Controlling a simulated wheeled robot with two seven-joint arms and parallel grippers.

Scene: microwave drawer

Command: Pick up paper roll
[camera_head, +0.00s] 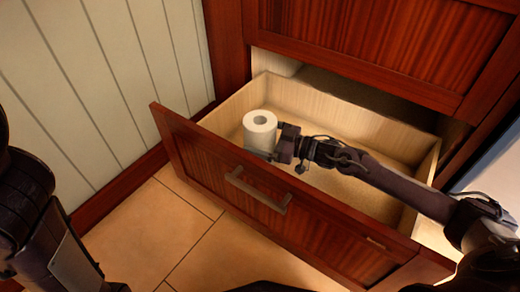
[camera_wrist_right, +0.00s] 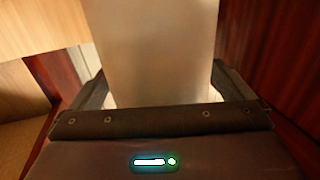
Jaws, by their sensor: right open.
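A white paper roll (camera_head: 260,132) stands upright in the left part of an open wooden drawer (camera_head: 330,102), near its front panel. My right gripper (camera_head: 268,150) reaches in from the right, low against the roll. In the right wrist view the roll (camera_wrist_right: 152,50) fills the middle, between the two fingers of the right gripper (camera_wrist_right: 155,90). The fingers are open, one on each side of the roll; whether they touch it I cannot tell. The roll's base is partly hidden by the gripper. My left arm shows at the left edge, but its gripper is not visible.
The drawer's front panel (camera_head: 215,160) with its metal handle (camera_head: 256,190) stands between the roll and the tiled floor (camera_head: 165,225). The cabinet face (camera_head: 390,40) rises behind the drawer. A white panelled wall (camera_head: 110,70) stands at the left. The rest of the drawer looks empty.

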